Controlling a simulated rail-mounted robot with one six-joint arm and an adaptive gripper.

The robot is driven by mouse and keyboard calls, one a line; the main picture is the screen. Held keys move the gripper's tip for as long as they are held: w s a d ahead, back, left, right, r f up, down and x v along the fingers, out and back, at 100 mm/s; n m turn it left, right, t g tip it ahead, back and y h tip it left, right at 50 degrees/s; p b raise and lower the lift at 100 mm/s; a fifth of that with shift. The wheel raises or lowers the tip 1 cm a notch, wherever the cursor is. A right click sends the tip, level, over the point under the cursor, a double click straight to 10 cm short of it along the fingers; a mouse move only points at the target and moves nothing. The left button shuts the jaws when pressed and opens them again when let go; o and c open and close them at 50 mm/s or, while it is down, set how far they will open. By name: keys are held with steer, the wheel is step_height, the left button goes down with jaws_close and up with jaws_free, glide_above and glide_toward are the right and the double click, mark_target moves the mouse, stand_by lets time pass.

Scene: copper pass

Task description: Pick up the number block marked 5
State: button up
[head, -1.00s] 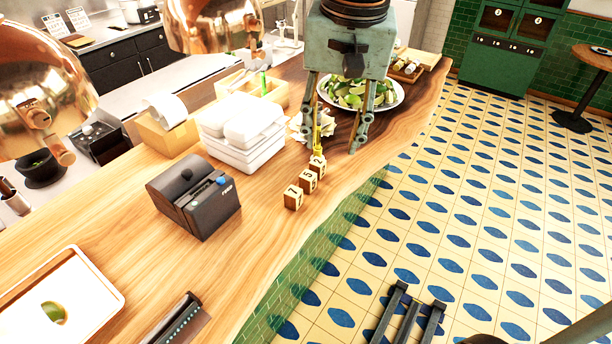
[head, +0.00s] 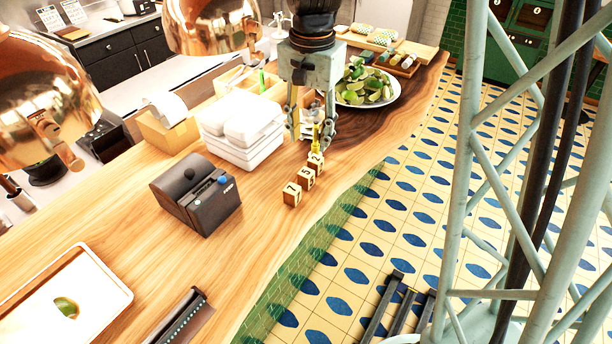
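The number block marked 5 (head: 305,178) is a small wooden cube with a dark numeral. It stands on the wooden counter in a short slanting row, between the block marked 7 (head: 292,194) and the block marked 2 (head: 315,161). My gripper (head: 311,151) points down with its two fingers spread, nothing seen between them in its grasp. It shows just behind the row in the picture, near the 2 block and a small yellow object (head: 317,136). Its exact height above the counter is hard to tell. The 5 block's front is unobstructed.
A black card printer-like device (head: 196,196) stands left of the blocks. White stacked containers (head: 240,128) and a plate of limes (head: 365,84) stand behind. The counter's wavy edge (head: 318,216) runs close on the right. Bare wood lies in front of the blocks.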

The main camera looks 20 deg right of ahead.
mark_target(306, 172)
steer(key=shift+m, duration=0.5)
steer(key=shift+w+f+p, duration=0.45)
steer(key=shift+w+f, duration=0.95)
steer(key=shift+f, duration=0.25)
steer(key=shift+f, duration=4.3)
steer(key=shift+s+f, duration=0.15)
steer(key=shift+f, duration=2.45)
steer(key=c, duration=1)
